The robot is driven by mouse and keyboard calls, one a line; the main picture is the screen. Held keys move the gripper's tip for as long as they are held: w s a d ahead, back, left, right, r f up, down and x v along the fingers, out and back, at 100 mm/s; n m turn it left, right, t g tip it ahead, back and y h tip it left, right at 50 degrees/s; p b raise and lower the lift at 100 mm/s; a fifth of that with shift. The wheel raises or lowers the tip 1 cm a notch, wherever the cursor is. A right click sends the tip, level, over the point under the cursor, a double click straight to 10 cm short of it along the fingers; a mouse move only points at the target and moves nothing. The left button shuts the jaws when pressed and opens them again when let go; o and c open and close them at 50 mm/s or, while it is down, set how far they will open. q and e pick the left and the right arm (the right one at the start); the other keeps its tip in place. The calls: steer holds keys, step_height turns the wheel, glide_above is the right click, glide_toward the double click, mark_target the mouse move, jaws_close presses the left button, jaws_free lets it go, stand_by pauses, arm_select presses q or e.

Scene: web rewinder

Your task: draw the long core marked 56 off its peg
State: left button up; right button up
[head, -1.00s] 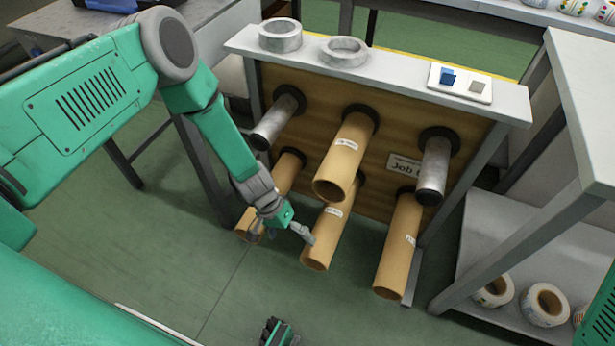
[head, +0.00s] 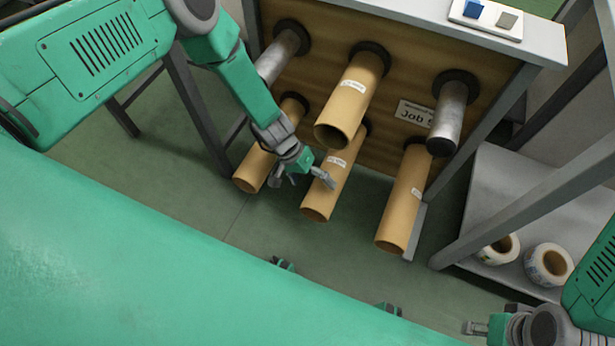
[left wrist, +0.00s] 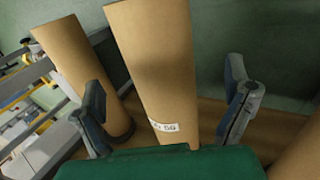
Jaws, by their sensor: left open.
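In the left wrist view, a long tan cardboard core (left wrist: 160,50) with a white label ending in 56 (left wrist: 164,127) lies between the fingers of my left gripper (left wrist: 167,105). The fingers are spread, with a gap visible at each side of the core. In the head view, my left gripper (head: 303,178) is at the lower middle core (head: 325,192), one finger overlapping it in the picture. That core appears to be the one marked 56; its label is too small to read here. My right gripper (head: 480,328) is at the bottom right, away from the rack, its finger opening unclear.
Other cores hang at lower left (head: 255,168), upper middle (head: 350,103) and lower right (head: 402,205). Bare metal pegs stick out at upper left (head: 279,57) and upper right (head: 449,118). A grey shelf (head: 490,190) with label rolls stands at right.

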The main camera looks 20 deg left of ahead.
arm_select(q)
steer(key=shift+b+x, duration=1.95)
steer(key=shift+x, duration=0.8)
steer(key=c, duration=1.6)
steer(key=shift+r, duration=0.1)
